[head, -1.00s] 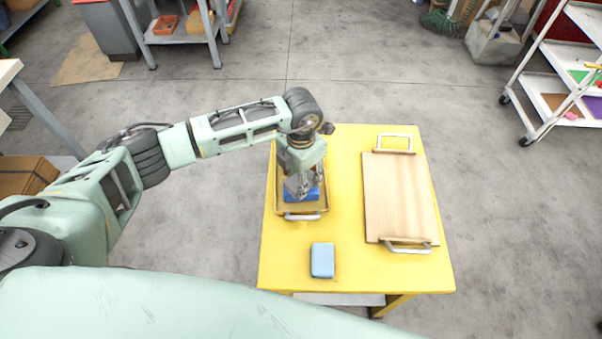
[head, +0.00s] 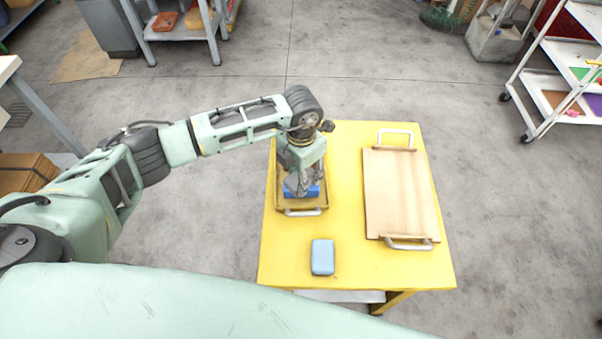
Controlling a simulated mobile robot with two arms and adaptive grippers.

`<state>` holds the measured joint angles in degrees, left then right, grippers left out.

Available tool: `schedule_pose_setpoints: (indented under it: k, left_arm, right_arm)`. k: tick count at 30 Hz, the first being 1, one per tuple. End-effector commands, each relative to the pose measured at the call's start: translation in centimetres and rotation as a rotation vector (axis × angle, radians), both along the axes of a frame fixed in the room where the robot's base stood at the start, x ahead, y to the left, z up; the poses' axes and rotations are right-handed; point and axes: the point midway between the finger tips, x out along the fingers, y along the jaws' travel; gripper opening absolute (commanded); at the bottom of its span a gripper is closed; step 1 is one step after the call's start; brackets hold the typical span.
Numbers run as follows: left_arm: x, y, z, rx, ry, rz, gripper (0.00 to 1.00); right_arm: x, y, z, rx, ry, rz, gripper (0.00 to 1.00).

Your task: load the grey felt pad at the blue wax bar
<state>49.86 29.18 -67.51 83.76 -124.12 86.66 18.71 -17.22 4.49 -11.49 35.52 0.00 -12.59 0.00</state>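A light blue block (head: 322,257), which looks like the blue wax bar, lies on the yellow table near its front edge. My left gripper (head: 301,186) points down over a shallow tray (head: 279,207) at the table's left. A darker blue piece (head: 312,191) shows at its fingertips, inside the tray outline. The fingers are small and partly overlap this piece, so I cannot tell if they grip it or whether it touches the tray floor. I cannot make out the grey felt pad clearly; the gripper may hide it. My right gripper is not in view.
A wooden board (head: 400,195) with metal handles at both ends lies on the right of the yellow table (head: 350,272). The tray has a metal handle at its front. The table is bare around the light blue block.

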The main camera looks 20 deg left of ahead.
Motion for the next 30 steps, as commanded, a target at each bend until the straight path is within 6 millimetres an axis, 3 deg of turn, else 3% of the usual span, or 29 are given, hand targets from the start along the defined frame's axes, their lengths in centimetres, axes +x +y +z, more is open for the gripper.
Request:
schedule_pose_setpoints:
  k: [30]
  left_arm:
    - [0.01,0.00,-0.83,0.000,0.000,0.000,0.21]
  right_arm:
    - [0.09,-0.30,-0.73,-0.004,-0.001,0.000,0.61]
